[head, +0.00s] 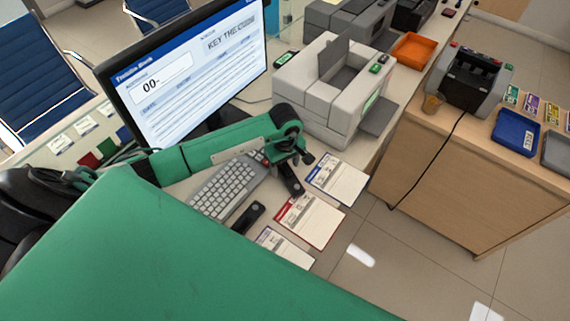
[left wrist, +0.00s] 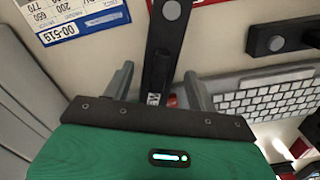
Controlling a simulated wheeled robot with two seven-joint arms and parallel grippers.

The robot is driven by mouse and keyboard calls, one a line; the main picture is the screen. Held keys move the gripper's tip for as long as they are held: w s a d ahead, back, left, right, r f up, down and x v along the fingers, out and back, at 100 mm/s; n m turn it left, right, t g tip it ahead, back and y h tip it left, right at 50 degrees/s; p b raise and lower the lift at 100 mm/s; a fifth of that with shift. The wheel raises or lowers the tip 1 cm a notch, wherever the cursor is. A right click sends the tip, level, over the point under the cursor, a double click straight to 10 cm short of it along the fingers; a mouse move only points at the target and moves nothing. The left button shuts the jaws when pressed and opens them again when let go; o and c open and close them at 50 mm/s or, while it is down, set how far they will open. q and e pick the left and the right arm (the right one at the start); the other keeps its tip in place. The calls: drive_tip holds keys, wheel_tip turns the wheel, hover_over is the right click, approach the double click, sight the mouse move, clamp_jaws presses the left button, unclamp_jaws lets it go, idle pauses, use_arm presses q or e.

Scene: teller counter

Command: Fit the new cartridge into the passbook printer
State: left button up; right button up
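My left gripper (head: 290,158) is low over the desk, pointing down at a black cartridge (head: 291,182). In the left wrist view this cartridge (left wrist: 164,50), with a grey round knob, lies between the two spread fingers (left wrist: 158,86), with gaps showing on both sides. Its near end is hidden by the gripper body. A second black cartridge (head: 249,218) lies beside the keyboard; it also shows in the left wrist view (left wrist: 280,40). I cannot tell which is the new one. The beige printer (head: 318,107) stands behind the gripper, its top flap raised. My right gripper is not in view.
A keyboard (head: 226,186) and monitor (head: 185,70) stand left of the printer. Passbooks or slips, one blue-edged (head: 337,180) and one red-edged (head: 310,218), lie at the desk's front edge. An orange tray (head: 413,51) sits behind. A side cabinet (head: 450,165) stands right, across a floor gap.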

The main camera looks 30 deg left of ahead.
sight(285, 164)
use_arm(q)
drive_tip(key=shift+r+p, duration=0.45)
drive_tip(key=shift+p, duration=0.1)
drive_tip(key=shift+r+p, duration=0.4)
drive_tip(key=shift+p, duration=0.05)
drive_tip(key=shift+a+r+b, duration=0.1)
drive_tip(key=shift+r+b, duration=0.65)
drive_tip(key=shift+b, duration=0.2)
wheel_tip(285, 164, up, 10)
drive_tip(key=b, duration=0.2)
drive_tip(key=shift+b, duration=0.3)
drive_tip(key=shift+f, duration=0.15)
